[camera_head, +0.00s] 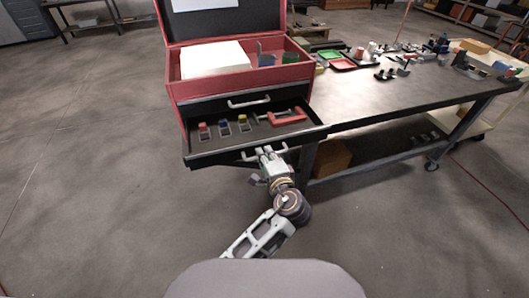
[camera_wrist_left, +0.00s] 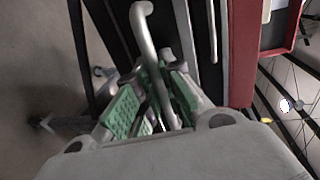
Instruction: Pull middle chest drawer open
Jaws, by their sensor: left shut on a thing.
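A red tool chest (camera_head: 173,87) with its lid up stands at the left end of the workbench. Below a closed upper drawer with a handle (camera_head: 248,102), the middle drawer (camera_head: 230,149) is pulled out, its inside showing. In it lie small items with red, blue and yellow tops (camera_head: 224,127) and a red clamp-like tool (camera_head: 288,117). My left gripper (camera_head: 268,153) is at the drawer's front, shut on its handle. In the left wrist view the grey handle bar (camera_wrist_left: 152,50) runs between the green finger pads (camera_wrist_left: 150,102). My right gripper is out of view.
The chest's top holds a white box (camera_head: 213,59) and small containers. The workbench (camera_head: 390,96) to the right carries trays and several small parts. A brown box (camera_head: 332,157) sits under it. The floor left of the chest is clear.

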